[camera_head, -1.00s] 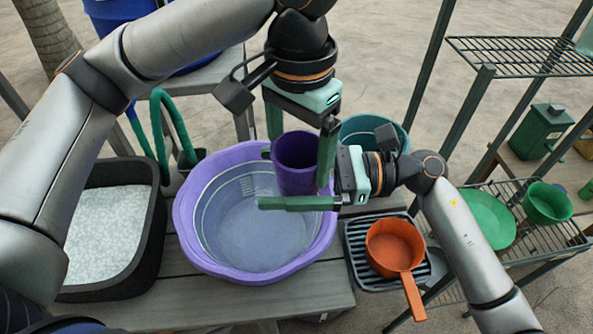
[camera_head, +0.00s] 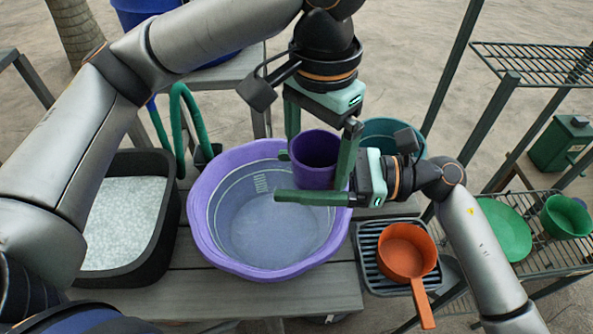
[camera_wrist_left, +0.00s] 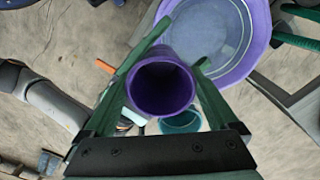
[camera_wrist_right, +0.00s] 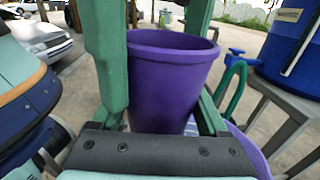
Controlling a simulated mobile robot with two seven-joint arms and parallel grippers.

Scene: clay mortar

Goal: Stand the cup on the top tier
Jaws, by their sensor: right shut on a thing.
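The purple cup (camera_head: 314,160) is held upright above the right part of the purple basin. My right gripper (camera_head: 312,197) is shut on the cup from the side. In the right wrist view the cup (camera_wrist_right: 170,80) fills the space between the fingers. My left gripper (camera_head: 322,148) points down from above, with its fingers open on either side of the cup. In the left wrist view I look into the empty mouth of the cup (camera_wrist_left: 161,88); contact with the left fingers is unclear. The top tier (camera_head: 540,62) of the dark wire rack is bare at the upper right.
The purple basin (camera_head: 205,225) stands on the grey bench (camera_head: 300,296). A black tub (camera_head: 150,265) is at left, an orange pan (camera_head: 402,258) at right, a teal bucket (camera_head: 385,137) behind. The rack's lower tier holds a green plate (camera_head: 503,228) and a green pot (camera_head: 566,217).

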